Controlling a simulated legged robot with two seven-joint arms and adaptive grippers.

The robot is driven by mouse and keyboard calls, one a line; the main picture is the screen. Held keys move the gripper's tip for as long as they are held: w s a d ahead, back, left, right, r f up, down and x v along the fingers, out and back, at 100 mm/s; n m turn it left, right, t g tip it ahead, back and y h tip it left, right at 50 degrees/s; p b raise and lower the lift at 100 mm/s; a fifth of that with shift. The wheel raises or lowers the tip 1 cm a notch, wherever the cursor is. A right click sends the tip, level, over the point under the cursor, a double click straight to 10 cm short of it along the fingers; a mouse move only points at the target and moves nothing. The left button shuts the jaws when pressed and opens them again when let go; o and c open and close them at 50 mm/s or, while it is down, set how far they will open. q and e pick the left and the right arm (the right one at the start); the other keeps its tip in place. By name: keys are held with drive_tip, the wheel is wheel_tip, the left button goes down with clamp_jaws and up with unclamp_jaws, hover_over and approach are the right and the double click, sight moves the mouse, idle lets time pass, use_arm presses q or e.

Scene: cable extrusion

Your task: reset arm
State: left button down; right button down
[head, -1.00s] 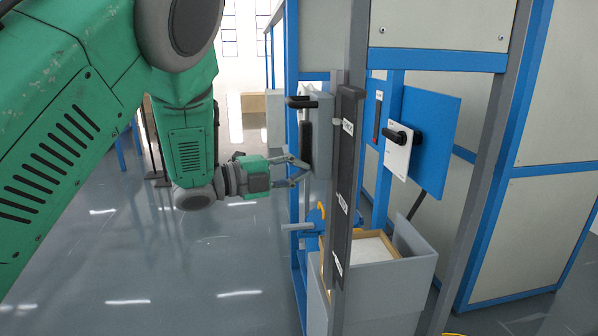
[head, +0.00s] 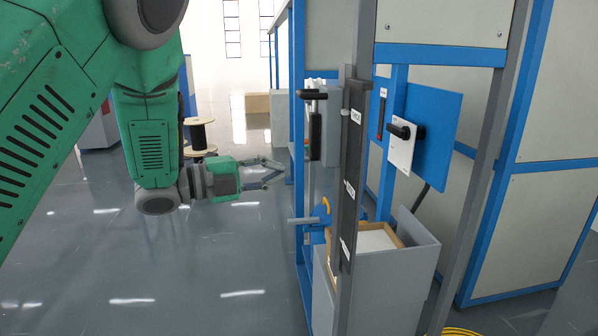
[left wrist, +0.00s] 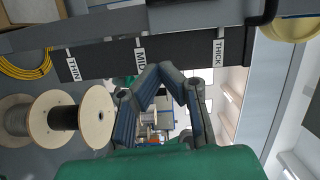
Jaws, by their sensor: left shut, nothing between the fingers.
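My left gripper (head: 283,173), on a green arm with grey fingers, is shut and empty in the head view. It hangs in the air left of a black upright bar (head: 349,175) with white labels and does not touch it. A black handle (head: 315,135) on a thin upright part stands between them, apart from the fingers. In the left wrist view the fingertips (left wrist: 160,72) come together in front of the black bar (left wrist: 100,62), whose labels read THIN, MID and THICK. My right gripper is not in view.
A grey box (head: 390,285) with a wooden tray sits below the bar. A black switch (head: 402,132) is on a blue panel. Cable spools (left wrist: 90,118) show in the wrist view.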

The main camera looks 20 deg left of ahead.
use_arm(q)
drive_tip(key=s+a+f+n+g+y, duration=0.1)
drive_tip(key=s+f+n+y, duration=0.25)
drive_tip(key=f+n, duration=0.65)
drive_tip(key=s+f+n+g+y, duration=0.25)
drive_tip(key=f+n+y, duration=0.2)
drive_tip(key=f, duration=1.15)
drive_tip(key=s+f+n+g+y, duration=0.1)
drive_tip(key=s+f+n+g, duration=0.2)
drive_tip(key=s, duration=0.6)
drive_tip(key=s+d+f+n+g+y, duration=0.1)
drive_tip(key=s+f+n+g, duration=0.2)
drive_tip(key=s+f, duration=0.5)
drive_tip(key=s+d+f+n+g+y, duration=0.1)
drive_tip(key=s+f+n+g+y, duration=0.1)
drive_tip(key=s, duration=0.9)
wheel_tip(320, 180, down, 4)
drive_tip(key=shift+s+d+r+n+g, duration=0.2)
drive_tip(key=shift+n+g, duration=0.35)
drive_tip(key=shift+n, duration=0.6)
drive_tip(key=shift+w+f, duration=0.1)
